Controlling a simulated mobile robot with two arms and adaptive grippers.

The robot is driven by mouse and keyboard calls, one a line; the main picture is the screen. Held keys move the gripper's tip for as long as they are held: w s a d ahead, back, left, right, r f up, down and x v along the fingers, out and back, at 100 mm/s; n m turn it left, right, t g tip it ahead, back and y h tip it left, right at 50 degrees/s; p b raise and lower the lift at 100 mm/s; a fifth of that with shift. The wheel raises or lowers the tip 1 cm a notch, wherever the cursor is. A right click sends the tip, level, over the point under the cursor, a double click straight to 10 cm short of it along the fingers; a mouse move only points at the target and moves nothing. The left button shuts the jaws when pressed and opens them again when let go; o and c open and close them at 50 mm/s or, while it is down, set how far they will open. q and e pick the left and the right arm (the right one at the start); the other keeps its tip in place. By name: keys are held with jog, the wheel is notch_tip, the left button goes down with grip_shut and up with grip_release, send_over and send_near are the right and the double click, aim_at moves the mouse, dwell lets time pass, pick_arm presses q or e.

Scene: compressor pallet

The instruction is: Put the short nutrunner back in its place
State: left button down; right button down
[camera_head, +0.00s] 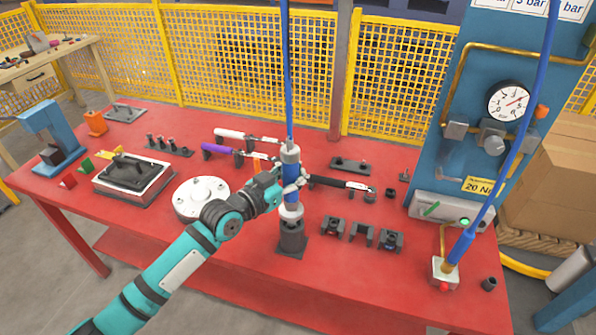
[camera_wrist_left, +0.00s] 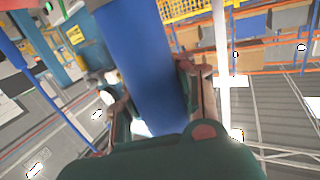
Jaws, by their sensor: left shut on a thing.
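The short nutrunner (camera_head: 291,190) has a blue body with grey ends and stands upright at the middle of the red table, with a blue hose rising from its top. My left gripper (camera_head: 290,186) is shut around its blue body from the left. The blue body (camera_wrist_left: 140,65) fills the middle of the left wrist view between the fingers. A dark grey holder (camera_head: 291,240) stands on the table directly under the nutrunner. The nutrunner's lower end meets the holder's top in the picture; I cannot tell how far it is inside. My right gripper is not in view.
Several small dark holders (camera_head: 362,234) stand just right of the holder. A black-handled wrench (camera_head: 335,182) lies behind them. A white round flange (camera_head: 201,197) is on the left. The front table strip is clear.

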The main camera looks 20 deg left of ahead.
pick_arm(q)
jog(key=shift+f+b, duration=1.6)
jog(key=shift+f, duration=0.25)
dwell(0.5)
jog(key=c, duration=1.1)
grip_release()
jog(key=shift+c, duration=0.2)
jog(key=shift+o, duration=0.4)
jog(key=shift+f, duration=0.35)
jog(key=shift+s+a, duration=0.1)
jog(key=shift+s, duration=0.05)
jog(key=v, duration=1.1)
jog(key=shift+s+a+r, duration=0.2)
jog(key=shift+s+r, duration=0.05)
jog(key=shift+s, duration=0.05)
